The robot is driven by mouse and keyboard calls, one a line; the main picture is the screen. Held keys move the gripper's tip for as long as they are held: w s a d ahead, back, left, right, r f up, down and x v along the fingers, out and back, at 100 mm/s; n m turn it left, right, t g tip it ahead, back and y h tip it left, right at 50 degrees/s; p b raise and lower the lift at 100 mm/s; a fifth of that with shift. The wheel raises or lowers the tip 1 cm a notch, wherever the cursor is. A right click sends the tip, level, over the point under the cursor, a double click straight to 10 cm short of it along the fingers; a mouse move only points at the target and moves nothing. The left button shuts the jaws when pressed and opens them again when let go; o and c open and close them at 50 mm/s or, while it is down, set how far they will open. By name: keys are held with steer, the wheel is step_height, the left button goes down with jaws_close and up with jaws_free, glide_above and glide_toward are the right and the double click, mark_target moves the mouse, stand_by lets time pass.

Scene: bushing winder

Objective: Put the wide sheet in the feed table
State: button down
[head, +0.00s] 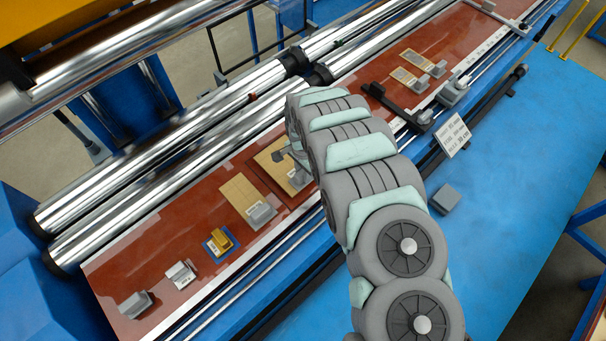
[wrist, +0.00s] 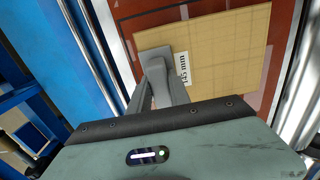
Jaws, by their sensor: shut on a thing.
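A tan sheet (wrist: 215,50) marked "145 mm" fills the upper part of the wrist view. It has a grey grip block at its near left edge. My gripper (wrist: 158,72) is shut on this block. The same sheet (head: 268,158) shows in the head view over a darker red rectangle on the red feed table (head: 215,190). My arm covers part of the sheet and most of my gripper (head: 297,160) there. I cannot tell whether the sheet rests on the surface or is slightly raised.
Another tan sheet (head: 238,192) with a grey block lies just to the left. A small gold piece on a blue base (head: 218,243) and grey blocks (head: 135,303) lie further left. Long chrome rollers (head: 190,150) run behind. A dark crossbar (head: 395,105) stands to the right.

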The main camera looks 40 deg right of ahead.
steer(key=shift+f, duration=1.15)
steer(key=shift+f, duration=0.2)
steer(key=c, duration=1.2)
jaws_free()
steer(key=shift+r, duration=0.1)
step_height(320, 180, up, 11)
steer(key=shift+f, duration=0.1)
steer(key=shift+r+p, duration=0.75)
steer(key=shift+f, duration=0.1)
